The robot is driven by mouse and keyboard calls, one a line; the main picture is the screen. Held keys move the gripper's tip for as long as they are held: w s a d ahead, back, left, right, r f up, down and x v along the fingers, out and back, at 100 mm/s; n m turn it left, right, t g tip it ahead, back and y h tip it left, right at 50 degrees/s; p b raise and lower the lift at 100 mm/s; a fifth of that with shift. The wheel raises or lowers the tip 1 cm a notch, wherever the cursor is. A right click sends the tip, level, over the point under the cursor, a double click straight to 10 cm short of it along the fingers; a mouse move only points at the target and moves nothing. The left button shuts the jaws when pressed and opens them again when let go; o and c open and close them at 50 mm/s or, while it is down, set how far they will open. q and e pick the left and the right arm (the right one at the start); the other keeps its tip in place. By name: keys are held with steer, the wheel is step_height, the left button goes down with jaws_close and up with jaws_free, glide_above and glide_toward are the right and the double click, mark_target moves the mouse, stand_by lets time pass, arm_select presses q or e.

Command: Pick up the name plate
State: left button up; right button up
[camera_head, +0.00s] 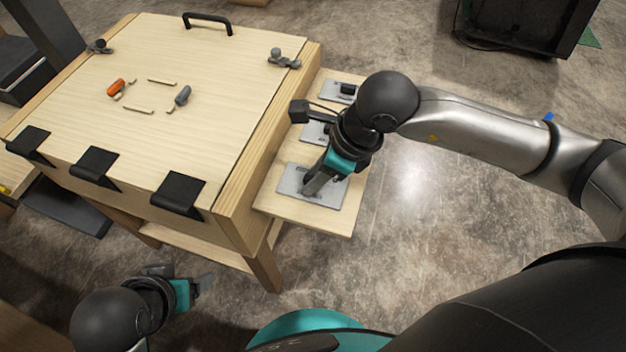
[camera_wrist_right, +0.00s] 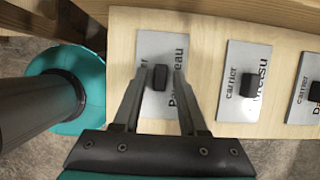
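Grey name plates with black knobs lie in a row on a wooden side shelf. The nearest plate (camera_head: 328,198) is under my right gripper (camera_head: 308,190). In the right wrist view this plate (camera_wrist_right: 181,113) has dark lettering partly hidden by a finger. Its black knob (camera_wrist_right: 160,77) sits between the fingertips of my right gripper (camera_wrist_right: 161,72). The fingers look open, with narrow gaps beside the knob, and the plate lies flat on the shelf. My left gripper (camera_head: 205,284) is low at the left, away from the plates; its opening is unclear.
Two more plates, the middle one (camera_wrist_right: 232,108) and the far one (camera_wrist_right: 302,104), lie beside it on the shelf (camera_head: 345,222). The wooden console (camera_head: 200,65) stands directly left, with black brackets, a handle and small levers. Open floor lies to the right.

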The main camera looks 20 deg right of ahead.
jaws_close()
steer(key=shift+r, duration=0.1)
stand_by(0.5)
